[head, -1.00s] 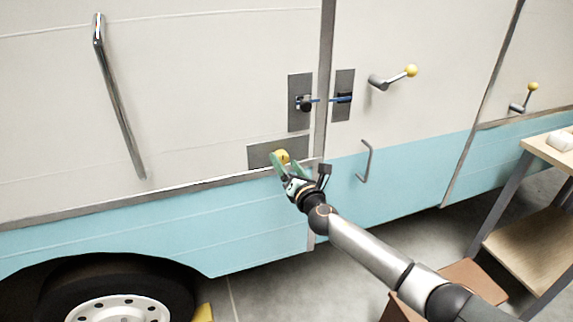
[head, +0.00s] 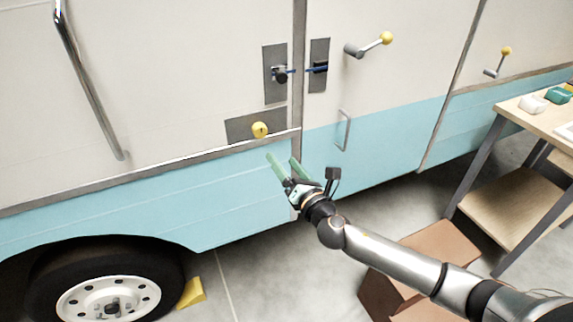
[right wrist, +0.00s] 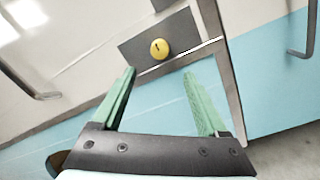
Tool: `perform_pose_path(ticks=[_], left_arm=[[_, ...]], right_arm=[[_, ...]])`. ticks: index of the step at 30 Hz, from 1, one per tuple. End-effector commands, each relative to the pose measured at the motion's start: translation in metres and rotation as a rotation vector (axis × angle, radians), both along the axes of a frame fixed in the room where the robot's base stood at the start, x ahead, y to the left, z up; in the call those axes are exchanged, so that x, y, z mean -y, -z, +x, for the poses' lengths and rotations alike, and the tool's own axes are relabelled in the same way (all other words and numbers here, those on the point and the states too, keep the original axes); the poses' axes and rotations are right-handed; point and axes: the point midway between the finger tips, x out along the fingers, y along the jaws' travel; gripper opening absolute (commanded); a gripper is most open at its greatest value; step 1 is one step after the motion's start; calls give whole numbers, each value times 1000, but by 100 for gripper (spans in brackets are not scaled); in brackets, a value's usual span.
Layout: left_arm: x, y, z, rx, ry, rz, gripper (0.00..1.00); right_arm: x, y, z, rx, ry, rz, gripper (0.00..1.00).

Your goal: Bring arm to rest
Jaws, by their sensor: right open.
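My right gripper (head: 282,164) is open and empty, with green fingers apart, in front of the camper's blue lower side. In the right wrist view my right gripper (right wrist: 158,82) has nothing between its fingers. A round yellow knob (head: 260,130) on a grey plate (head: 240,131) sits up and left of the fingertips, apart from them. The yellow knob also shows in the right wrist view (right wrist: 159,48), beyond the fingers, with a small dark slot. My left gripper is not in view.
A latch (head: 280,73) joins two plates across the door seam. Yellow-tipped handles (head: 386,38) (head: 506,51) and a long grab bar (head: 90,85) project from the camper. A wooden table (head: 540,118) stands at the right, and a brown box (head: 430,252) lies below my right arm.

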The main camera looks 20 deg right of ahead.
Motion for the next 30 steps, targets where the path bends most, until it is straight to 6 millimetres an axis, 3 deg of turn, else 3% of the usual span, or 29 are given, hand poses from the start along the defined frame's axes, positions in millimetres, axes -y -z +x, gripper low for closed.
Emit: perform_pose_path(ticks=[17,20,23,26,30], left_arm=[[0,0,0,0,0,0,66],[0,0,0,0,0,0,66],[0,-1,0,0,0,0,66],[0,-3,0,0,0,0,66],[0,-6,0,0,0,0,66]], right_arm=[[1,0,-6,0,0,0,76],[-2,8,-10,-24,-1,46,76],[-9,36,-25,-112,2,213,76],[-21,81,-54,-257,31,517,76],[-38,146,-114,-476,151,1045,76]])
